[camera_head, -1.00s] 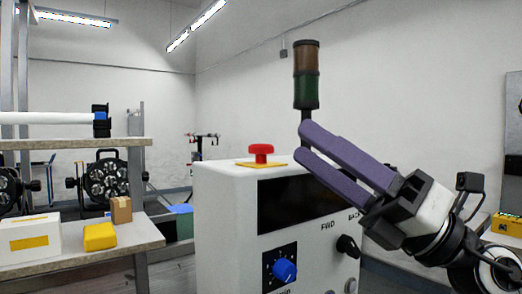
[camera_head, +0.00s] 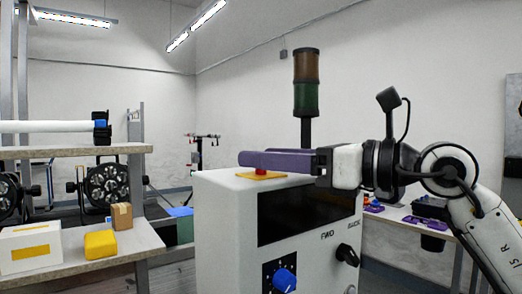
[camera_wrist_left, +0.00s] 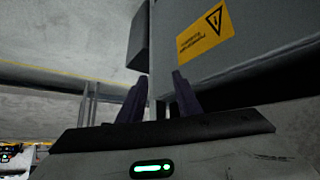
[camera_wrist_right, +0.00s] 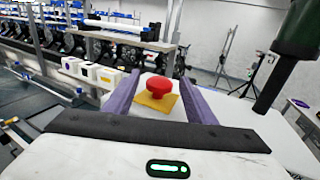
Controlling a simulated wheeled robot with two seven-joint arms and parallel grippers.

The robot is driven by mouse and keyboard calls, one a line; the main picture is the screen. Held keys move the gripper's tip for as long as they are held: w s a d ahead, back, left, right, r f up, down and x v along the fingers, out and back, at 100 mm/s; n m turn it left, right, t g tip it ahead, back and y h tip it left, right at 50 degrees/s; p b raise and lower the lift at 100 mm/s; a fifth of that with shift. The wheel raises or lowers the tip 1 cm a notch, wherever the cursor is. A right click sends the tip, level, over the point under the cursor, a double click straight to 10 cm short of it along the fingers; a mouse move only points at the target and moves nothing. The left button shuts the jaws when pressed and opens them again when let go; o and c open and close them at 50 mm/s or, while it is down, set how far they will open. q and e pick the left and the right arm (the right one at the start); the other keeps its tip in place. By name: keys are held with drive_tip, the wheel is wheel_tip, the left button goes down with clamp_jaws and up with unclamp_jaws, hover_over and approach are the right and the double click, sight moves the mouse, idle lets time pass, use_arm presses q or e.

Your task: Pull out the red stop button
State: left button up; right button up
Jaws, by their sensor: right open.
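The red stop button (camera_wrist_right: 160,87) sits on a yellow plate (camera_wrist_right: 157,104) on top of the white control box (camera_head: 226,215). My right gripper (camera_head: 246,159) is level at the button, its purple fingers hiding the button's head in the head view; only a bit of red stem shows under them. In the right wrist view the open fingers (camera_wrist_right: 158,88) stand to either side of the button, with visible gaps. My left gripper (camera_wrist_left: 152,92) shows only in its wrist view, its fingers apart and empty, near a grey cabinet.
The box front has a blue knob (camera_head: 285,280) and a black switch (camera_head: 347,254). A shelf (camera_head: 100,250) with small boxes stands at left. The grey cabinet (camera_wrist_left: 220,60) bears a yellow warning label.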

drive_tip(key=shift+x, duration=0.95)
drive_tip(key=shift+c, duration=0.5)
clamp_jaws()
drive_tip(key=shift+r+p, duration=0.4)
drive_tip(key=shift+r, duration=0.3)
drive_tip(key=shift+c, duration=0.5)
unclamp_jaws()
drive_tip(key=shift+o, duration=1)
